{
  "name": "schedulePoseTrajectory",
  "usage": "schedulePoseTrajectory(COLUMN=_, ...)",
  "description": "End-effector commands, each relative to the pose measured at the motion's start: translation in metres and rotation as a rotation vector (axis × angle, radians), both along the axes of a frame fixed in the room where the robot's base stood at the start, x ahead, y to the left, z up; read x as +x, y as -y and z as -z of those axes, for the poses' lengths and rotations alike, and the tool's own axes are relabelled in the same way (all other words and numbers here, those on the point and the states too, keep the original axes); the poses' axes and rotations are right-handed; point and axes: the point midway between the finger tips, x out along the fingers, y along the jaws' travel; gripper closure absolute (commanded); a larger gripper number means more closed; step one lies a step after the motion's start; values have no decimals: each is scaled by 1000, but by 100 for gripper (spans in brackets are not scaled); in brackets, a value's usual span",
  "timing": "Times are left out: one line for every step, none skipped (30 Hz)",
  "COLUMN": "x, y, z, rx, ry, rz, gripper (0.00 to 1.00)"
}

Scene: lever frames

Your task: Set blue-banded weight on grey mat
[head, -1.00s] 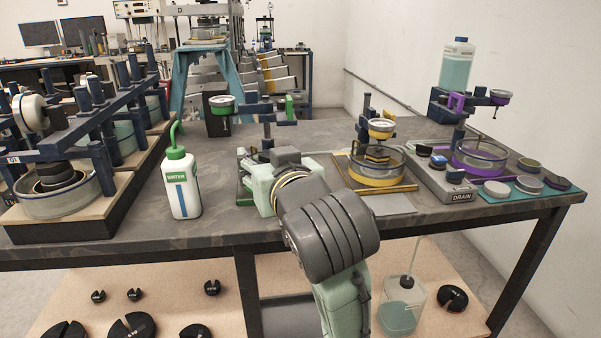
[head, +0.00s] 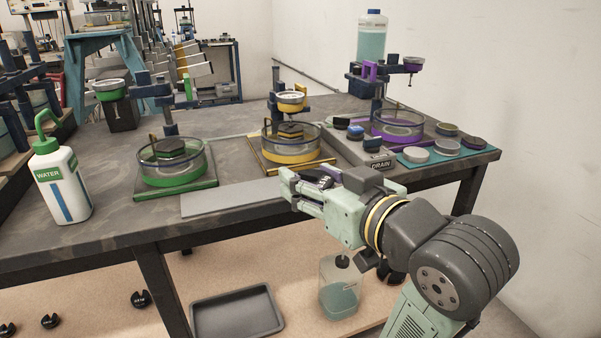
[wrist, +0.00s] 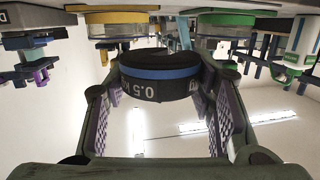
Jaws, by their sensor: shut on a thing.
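The blue-banded weight (wrist: 158,73) is a black disc with a blue band and white "0.5 K" lettering, upside down in the wrist view. My gripper (wrist: 160,88) is shut on it, with a finger at each side. In the head view my gripper (head: 290,186) is at the table's front edge, just right of the grey mat. The weight cannot be made out there. The grey mat (head: 225,199) is a flat, bare sheet at the front edge, before the green and yellow vessels.
A green-based vessel (head: 150,190) and a yellow-based vessel (head: 262,157) stand behind the mat. A white bottle (head: 62,185) stands left. A drain block (head: 352,150) and a teal mat with discs (head: 410,163) lie right. A dark tray (head: 236,312) is on the lower shelf.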

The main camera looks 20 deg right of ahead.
Motion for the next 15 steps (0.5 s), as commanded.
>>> schedulePoseTrajectory(x=14, y=3, z=1, rx=4, ry=-2, rz=-3, gripper=98)
schedulePoseTrajectory(x=21, y=5, z=2, rx=4, ry=-3, rz=-2, gripper=98)
schedulePoseTrajectory(x=32, y=9, z=2, rx=5, ry=-2, rz=-2, gripper=98)
schedulePoseTrajectory(x=39, y=11, z=3, rx=4, ry=-2, rz=-2, gripper=98)
schedulePoseTrajectory(x=47, y=13, z=4, rx=4, ry=-2, rz=-1, gripper=98)
schedulePoseTrajectory(x=56, y=16, z=4, rx=3, ry=-2, rz=-2, gripper=98)
schedulePoseTrajectory(x=64, y=18, z=5, rx=4, ry=-1, rz=-1, gripper=98)
schedulePoseTrajectory(x=71, y=20, z=6, rx=2, ry=-2, rz=-1, gripper=98)
schedulePoseTrajectory(x=80, y=23, z=6, rx=3, ry=-1, rz=-1, gripper=98)
schedulePoseTrajectory(x=86, y=25, z=7, rx=2, ry=0, rz=-1, gripper=98)
schedulePoseTrajectory(x=92, y=26, z=8, rx=2, ry=0, rz=0, gripper=98)
schedulePoseTrajectory(x=99, y=28, z=8, rx=1, ry=0, rz=0, gripper=98)
schedulePoseTrajectory(x=104, y=30, z=8, rx=1, ry=1, rz=0, gripper=98)
schedulePoseTrajectory(x=107, y=31, z=8, rx=1, ry=2, rz=1, gripper=98)
schedulePoseTrajectory(x=112, y=32, z=9, rx=0, ry=2, rz=1, gripper=98)
